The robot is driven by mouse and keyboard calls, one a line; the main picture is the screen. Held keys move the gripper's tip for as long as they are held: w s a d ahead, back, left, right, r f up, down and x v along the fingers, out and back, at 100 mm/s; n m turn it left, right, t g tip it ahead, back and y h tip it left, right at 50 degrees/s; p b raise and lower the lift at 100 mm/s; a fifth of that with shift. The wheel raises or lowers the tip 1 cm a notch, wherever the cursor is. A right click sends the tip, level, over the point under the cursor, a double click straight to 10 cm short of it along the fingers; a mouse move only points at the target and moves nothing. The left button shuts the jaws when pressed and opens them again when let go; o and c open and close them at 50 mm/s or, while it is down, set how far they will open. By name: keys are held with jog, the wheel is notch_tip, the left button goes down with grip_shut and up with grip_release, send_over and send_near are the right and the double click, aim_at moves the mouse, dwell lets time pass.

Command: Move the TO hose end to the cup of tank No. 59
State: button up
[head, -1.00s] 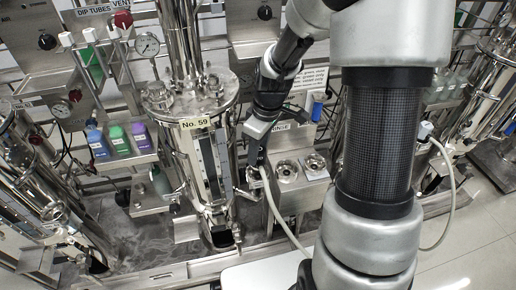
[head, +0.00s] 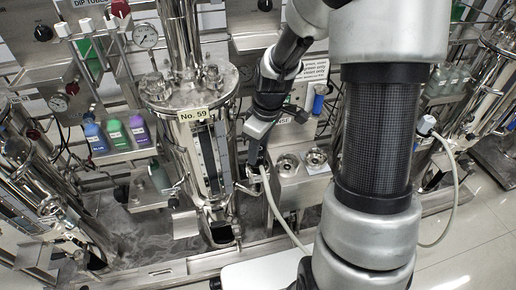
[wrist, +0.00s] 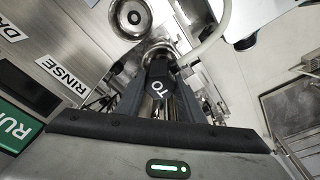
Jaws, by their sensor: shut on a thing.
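My gripper (wrist: 162,92) is shut on the TO hose end (wrist: 158,84), a black fitting with white "TO" letters. In the head view, my gripper (head: 257,160) is just right of tank No. 59 (head: 182,165), a tall steel vessel with a cream label. A pale hose (head: 276,208) runs from the gripper down to the right. In the wrist view, a round metal rim shows behind the hose end; I cannot tell whether they touch. The cup of tank No. 59 cannot be clearly made out.
Two round steel cups (head: 288,165) sit in a steel box right of my gripper, by the RINSE sign (wrist: 63,80). Blue, green and purple bottles (head: 116,135) stand on a shelf left of the tank. Another pale hose (head: 455,195) hangs at the right.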

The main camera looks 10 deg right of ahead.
jog(key=shift+f, duration=0.1)
dwell(0.3)
jog(key=shift+f+b, duration=0.3)
jog(key=shift+f, duration=0.1)
jog(key=o, duration=1.4)
jog(key=shift+c, duration=0.2)
notch_tip(320, 180, up, 30)
jog(key=s+d+p, duration=0.3)
jog(key=p, duration=1.2)
